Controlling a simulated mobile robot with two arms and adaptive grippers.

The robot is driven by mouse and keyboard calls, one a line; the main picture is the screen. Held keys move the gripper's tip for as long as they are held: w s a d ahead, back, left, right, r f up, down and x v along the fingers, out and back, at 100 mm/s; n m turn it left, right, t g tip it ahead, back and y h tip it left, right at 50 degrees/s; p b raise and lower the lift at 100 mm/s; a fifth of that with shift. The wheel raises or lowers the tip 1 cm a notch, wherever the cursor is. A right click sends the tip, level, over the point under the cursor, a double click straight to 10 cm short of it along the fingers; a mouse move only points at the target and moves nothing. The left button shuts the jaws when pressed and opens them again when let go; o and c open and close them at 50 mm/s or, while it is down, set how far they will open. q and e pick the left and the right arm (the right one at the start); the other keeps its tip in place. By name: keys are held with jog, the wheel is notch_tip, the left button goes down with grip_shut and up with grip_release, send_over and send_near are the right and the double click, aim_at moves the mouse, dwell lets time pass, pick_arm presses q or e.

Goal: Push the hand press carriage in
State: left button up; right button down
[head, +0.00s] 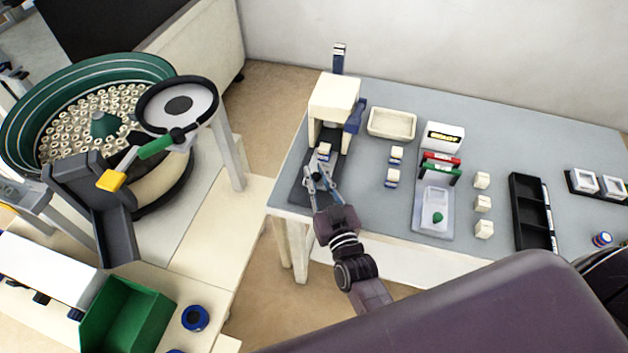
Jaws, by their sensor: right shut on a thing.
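The hand press (334,98) stands at the left end of the grey table, with a cream head, a dark base and a blue lever at its right side. Its carriage (324,151) shows as a small cream and blue block low in the front opening of the press. My right gripper (316,176) is at the front of the press, over the dark base. Its fingers are shut on a small dark green thing at the carriage's front, probably its knob; the fingers partly hide it. My left gripper is not in view.
A cream tray (391,124) and small blocks (392,178) lie right of the press. A fixture (434,210) with red and green handles, a black tray (531,212) and loose cream blocks stand further right. A bowl feeder (88,110) is at the left.

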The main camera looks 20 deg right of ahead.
jog(key=c, duration=1.8)
grip_release()
jog(key=shift+s, duration=0.1)
jog(key=shift+s, duration=0.1)
jog(key=s, duration=1.1)
jog(key=shift+s+a, duration=0.1)
jog(key=shift+s, duration=0.3)
